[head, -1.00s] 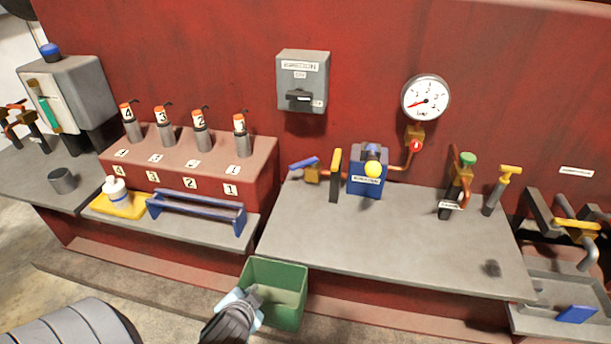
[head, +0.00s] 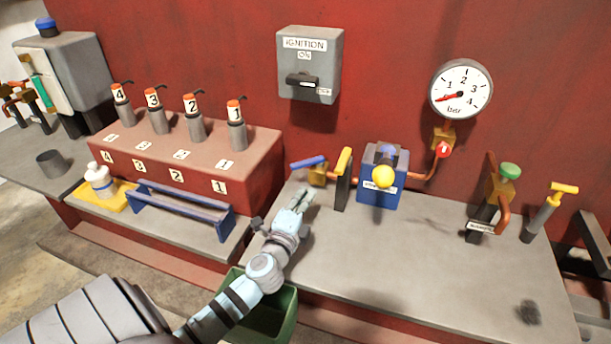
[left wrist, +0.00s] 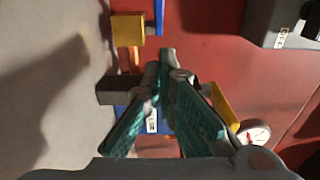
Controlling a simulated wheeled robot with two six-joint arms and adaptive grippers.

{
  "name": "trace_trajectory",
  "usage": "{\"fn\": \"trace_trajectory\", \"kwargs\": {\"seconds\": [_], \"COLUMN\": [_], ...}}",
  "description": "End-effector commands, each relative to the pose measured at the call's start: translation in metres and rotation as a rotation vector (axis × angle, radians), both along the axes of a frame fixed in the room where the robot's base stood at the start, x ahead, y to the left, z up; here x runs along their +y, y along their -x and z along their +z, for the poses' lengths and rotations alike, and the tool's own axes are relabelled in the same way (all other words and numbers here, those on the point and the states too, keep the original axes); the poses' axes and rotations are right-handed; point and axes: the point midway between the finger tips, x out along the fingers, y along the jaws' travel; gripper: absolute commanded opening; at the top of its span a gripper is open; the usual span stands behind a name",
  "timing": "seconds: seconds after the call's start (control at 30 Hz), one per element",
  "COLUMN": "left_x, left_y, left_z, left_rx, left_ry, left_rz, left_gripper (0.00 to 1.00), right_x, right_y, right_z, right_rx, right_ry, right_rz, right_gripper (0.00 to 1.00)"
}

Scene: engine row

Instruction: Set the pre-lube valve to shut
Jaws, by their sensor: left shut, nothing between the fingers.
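A valve with a yellow body (head: 318,175) and a blue lever handle (head: 306,162) stands at the back left of the right-hand bench. I take it for the pre-lube valve; no label on it is readable. Its lever points left, roughly level. My left gripper (head: 304,196) is shut and empty, in front of and just below this valve, apart from it in the head view. In the left wrist view the shut fingers (left wrist: 165,52) point past the yellow body (left wrist: 128,30), with the blue handle (left wrist: 158,14) above their tips. My right gripper is not in view.
A dark post with a yellow top (head: 343,178) stands right of the valve, close to the blue pump box (head: 380,188). A gauge (head: 461,88) and ignition switch (head: 308,65) are on the red wall. The bench front (head: 400,265) is clear. A green bin (head: 288,315) stands below.

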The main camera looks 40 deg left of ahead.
Motion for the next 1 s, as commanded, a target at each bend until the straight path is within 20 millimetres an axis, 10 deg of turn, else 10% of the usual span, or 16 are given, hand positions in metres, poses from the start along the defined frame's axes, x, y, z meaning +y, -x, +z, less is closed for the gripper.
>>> {"fn": "trace_trajectory", "kwargs": {"seconds": [0.3, 1.0], "left_x": [0.032, 0.070], "left_y": [-0.053, -0.062], "left_z": [0.000, -0.003], "left_rx": [0.000, 0.000], "left_ry": [-0.001, -0.001], "left_rz": [0.003, 0.004], "left_gripper": [0.00, 0.00], "right_x": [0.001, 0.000], "right_y": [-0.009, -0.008], "right_z": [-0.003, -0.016], "right_rx": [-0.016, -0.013], "right_ry": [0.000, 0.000], "right_rz": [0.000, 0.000], "right_gripper": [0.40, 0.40]}}
